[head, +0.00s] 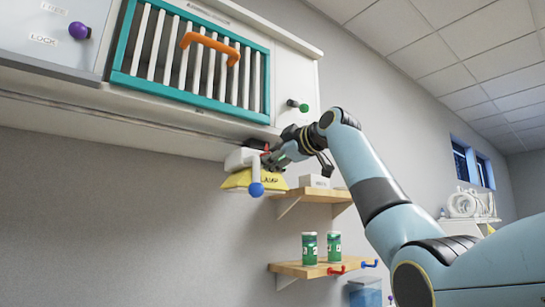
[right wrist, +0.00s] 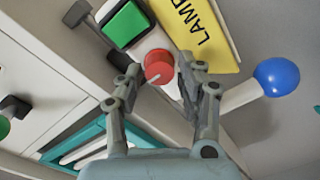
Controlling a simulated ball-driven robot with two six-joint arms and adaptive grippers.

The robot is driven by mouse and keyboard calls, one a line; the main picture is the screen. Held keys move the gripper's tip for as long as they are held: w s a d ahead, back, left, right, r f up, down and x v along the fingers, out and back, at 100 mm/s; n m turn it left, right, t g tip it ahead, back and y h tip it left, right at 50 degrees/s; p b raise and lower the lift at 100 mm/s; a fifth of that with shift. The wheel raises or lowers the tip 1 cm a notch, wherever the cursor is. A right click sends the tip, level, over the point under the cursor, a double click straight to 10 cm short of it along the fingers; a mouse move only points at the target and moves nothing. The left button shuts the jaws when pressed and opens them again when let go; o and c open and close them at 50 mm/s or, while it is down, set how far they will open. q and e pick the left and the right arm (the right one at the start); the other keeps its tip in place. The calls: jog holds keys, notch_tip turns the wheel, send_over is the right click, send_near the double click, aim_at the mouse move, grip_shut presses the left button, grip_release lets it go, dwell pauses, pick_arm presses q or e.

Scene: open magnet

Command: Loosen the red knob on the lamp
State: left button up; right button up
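The lamp (head: 240,160) is a white unit with a yellow LAMP label (head: 262,180), mounted below the cabinet in the head view. Its red knob (right wrist: 158,66) shows in the right wrist view, beside a green square (right wrist: 124,24) and the yellow label (right wrist: 208,35). A blue ball (right wrist: 277,77) sits on a white stem of the lamp. My right gripper (right wrist: 160,70) is open, with its two fingers on either side of the red knob; firm contact is not visible. In the head view my right gripper (head: 274,157) reaches the lamp from the right. My left gripper is out of view.
The cabinet above has a teal barred door (head: 122,77) with an orange handle (head: 210,46), a green knob (head: 298,105) and a purple knob (head: 79,30). Wooden shelves (head: 290,269) with green cans (head: 309,248) are below. The wall at lower left is clear.

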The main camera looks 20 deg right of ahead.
jog(key=v, duration=1.2)
jog(key=shift+w+f, duration=0.1)
jog(key=shift+f, duration=0.05)
